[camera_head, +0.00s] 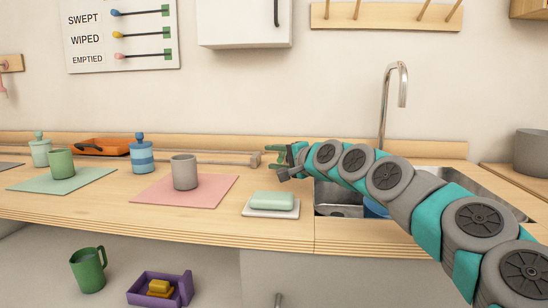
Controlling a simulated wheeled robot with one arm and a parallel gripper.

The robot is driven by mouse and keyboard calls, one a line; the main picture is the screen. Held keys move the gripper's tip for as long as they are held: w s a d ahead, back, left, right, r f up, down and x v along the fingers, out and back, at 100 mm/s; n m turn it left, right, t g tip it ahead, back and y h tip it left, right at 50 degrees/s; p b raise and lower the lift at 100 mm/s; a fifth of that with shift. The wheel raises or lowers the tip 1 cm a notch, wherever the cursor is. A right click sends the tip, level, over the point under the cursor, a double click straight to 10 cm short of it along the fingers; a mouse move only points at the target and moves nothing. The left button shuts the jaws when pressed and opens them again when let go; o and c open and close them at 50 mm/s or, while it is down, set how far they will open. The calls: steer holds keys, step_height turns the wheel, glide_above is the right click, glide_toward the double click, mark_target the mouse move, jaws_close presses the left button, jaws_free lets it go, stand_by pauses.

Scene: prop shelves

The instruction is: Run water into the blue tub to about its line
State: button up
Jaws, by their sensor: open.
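The blue tub (374,209) sits in the metal sink (338,199) at the right. My arm crosses in front of it, so only a small part of its side shows and its line and water level are hidden. A curved metal tap (391,95) rises behind the sink; no stream shows under its spout. My gripper (272,157) is open, pointing left above the counter's back part, left of the sink. The end block of a pale wooden bar (215,157) lies just left of the fingertips; I cannot tell whether they touch.
A green soap bar on a white dish (259,213) lies left of the sink. A grey cup (184,172) stands on a pink mat (215,193). A blue jar (142,155), an orange tray (98,146) and a green cup (61,163) stand farther left. A grey pot (533,152) stands far right.

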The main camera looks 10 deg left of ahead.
steer(key=shift+w+a, duration=0.1)
jaws_close()
stand_by(0.4)
steer(key=shift+f, duration=0.1)
stand_by(1.0)
